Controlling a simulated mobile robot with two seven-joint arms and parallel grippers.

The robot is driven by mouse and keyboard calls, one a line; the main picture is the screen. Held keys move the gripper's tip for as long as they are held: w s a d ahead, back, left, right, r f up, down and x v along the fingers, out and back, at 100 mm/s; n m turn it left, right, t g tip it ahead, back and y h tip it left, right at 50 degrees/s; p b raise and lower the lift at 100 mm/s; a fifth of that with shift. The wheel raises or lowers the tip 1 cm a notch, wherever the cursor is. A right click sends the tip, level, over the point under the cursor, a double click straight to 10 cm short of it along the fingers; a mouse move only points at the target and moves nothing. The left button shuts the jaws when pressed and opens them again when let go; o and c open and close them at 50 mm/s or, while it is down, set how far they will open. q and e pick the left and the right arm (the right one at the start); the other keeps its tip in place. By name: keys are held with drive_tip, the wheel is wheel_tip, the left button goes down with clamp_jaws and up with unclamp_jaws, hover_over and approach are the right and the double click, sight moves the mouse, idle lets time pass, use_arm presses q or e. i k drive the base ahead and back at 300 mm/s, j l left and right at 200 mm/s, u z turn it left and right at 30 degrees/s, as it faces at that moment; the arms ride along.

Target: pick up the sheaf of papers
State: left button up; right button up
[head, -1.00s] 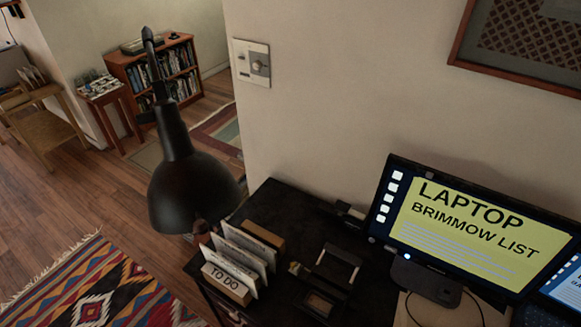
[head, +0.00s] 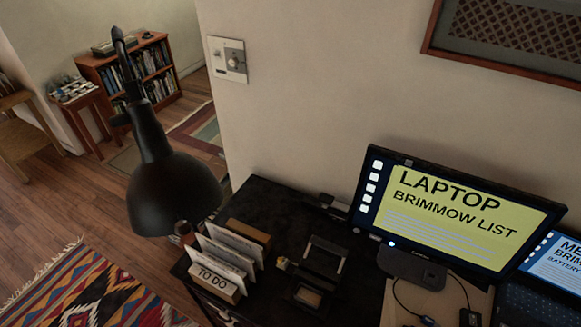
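Several upright sheets of paper (head: 228,250) stand in a small desk holder labelled "TO DO" (head: 215,284), on the dark desk (head: 262,207) at lower centre. I cannot tell whether these are the sheaf of papers; no loose sheaf shows clearly elsewhere. Neither of my grippers is in view.
A black lamp (head: 172,190) hangs just left of the holder. A dark desk device (head: 322,262) sits to its right, then a monitor (head: 455,215) and a laptop (head: 550,285). A low bookcase (head: 145,75) stands far back; wooden floor lies left.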

sight(249, 249)
drive_tip(key=i+j+z, duration=0.1)
drive_tip(key=j+z, duration=0.15)
drive_tip(key=j, duration=0.25)
drive_tip(key=j+z, duration=0.3)
drive_tip(key=j, duration=0.2)
drive_tip(key=j+z, duration=0.25)
drive_tip(key=j, duration=0.25)
drive_tip(key=j+z, duration=0.25)
drive_tip(key=j, duration=0.3)
drive_tip(key=j+z, duration=0.3)
drive_tip(key=j, duration=0.2)
drive_tip(key=k+j+z, duration=0.25)
drive_tip(key=j, duration=0.2)
drive_tip(key=k+j+z, duration=0.25)
drive_tip(key=j, duration=0.2)
drive_tip(key=k+j+z, duration=0.1)
drive_tip(key=j+z, duration=0.2)
drive_tip(key=j, duration=0.15)
